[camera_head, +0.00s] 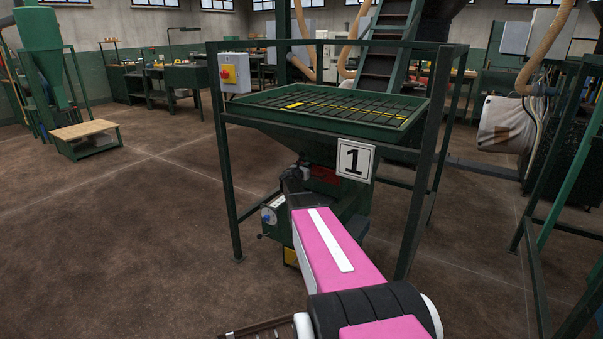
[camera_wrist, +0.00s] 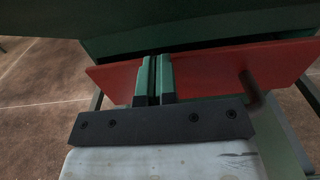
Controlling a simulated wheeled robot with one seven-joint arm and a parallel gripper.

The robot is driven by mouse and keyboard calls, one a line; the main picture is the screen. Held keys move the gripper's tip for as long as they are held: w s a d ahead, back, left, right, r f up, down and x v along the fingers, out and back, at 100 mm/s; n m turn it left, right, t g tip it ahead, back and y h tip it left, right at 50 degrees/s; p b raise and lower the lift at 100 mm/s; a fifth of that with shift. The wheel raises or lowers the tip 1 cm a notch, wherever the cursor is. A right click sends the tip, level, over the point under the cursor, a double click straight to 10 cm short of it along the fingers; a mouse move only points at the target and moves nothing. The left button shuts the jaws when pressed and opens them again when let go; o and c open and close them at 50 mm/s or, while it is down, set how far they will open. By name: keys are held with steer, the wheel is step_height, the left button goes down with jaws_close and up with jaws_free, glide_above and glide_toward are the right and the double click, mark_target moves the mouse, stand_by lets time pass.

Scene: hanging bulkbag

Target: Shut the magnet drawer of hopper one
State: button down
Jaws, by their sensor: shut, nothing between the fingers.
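Hopper one (camera_head: 262,112) is a green frame with a grated top and a white sign (camera_head: 355,160) with a black 1. Its magnet drawer (camera_head: 325,174) has a red front, partly hidden by my arm in the head view. In the wrist view the red drawer front (camera_wrist: 210,68) spans the picture, slightly slanted, with a dark gap along its top below the green housing (camera_wrist: 190,35). A dark handle (camera_wrist: 251,88) stands out at its right. My gripper (camera_wrist: 155,62) is shut and empty, its fingers overlapping the drawer front left of the handle. I cannot tell whether they touch it.
The hopper's green legs (camera_head: 225,170) stand on both sides of my arm. A green motor unit (camera_head: 275,215) sits low on the left. The brown floor (camera_head: 120,240) at left is open.

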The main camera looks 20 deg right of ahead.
steer(key=shift+w+d+r, duration=0.1)
steer(key=shift+w+d, duration=0.15)
steer(key=shift+d, duration=0.05)
steer(key=v, duration=1.5)
steer(key=s+a+f+m+g+y, duration=0.2)
steer(key=s+f+m+g+y, duration=0.15)
steer(key=s+m, duration=0.45)
steer(key=s+a+f+m+g+y, duration=0.2)
steer(key=s+f+m+g, duration=0.3)
steer(key=s, duration=0.6)
steer(key=s+a+f+m+g+y, duration=0.2)
steer(key=s+a+m+y, duration=0.6)
steer(key=s+a+m, duration=0.4)
steer(key=s+a+f, duration=0.1)
steer(key=s+a, duration=0.1)
steer(key=s, duration=0.2)
steer(key=shift+s+m+y, duration=0.25)
steer(key=shift+m+y, duration=0.05)
steer(key=shift+y, duration=0.05)
